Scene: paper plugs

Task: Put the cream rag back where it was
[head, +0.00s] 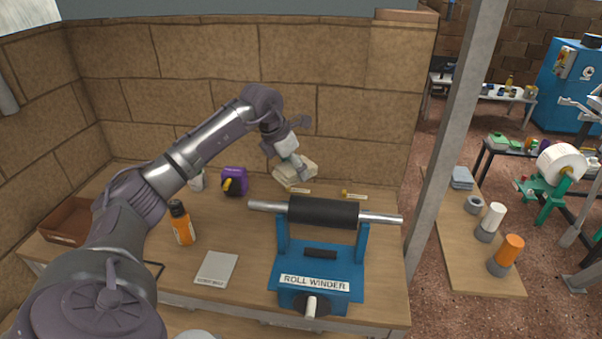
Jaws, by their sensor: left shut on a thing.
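The cream rag (282,176) is at the back of the wooden bench (255,210), behind the roll winder. My left gripper (298,168) reaches down from above and is shut on the rag. The fingers hide part of the rag, and I cannot tell whether it touches the bench top. My right gripper is not in view.
The blue roll winder (318,262) with its black roller stands at front right on the bench. An orange bottle (182,226), a grey card (216,268), a purple tape measure (233,181) and a brown tray (69,221) are to the left. Small wooden-handled tools (352,196) lie near the rag.

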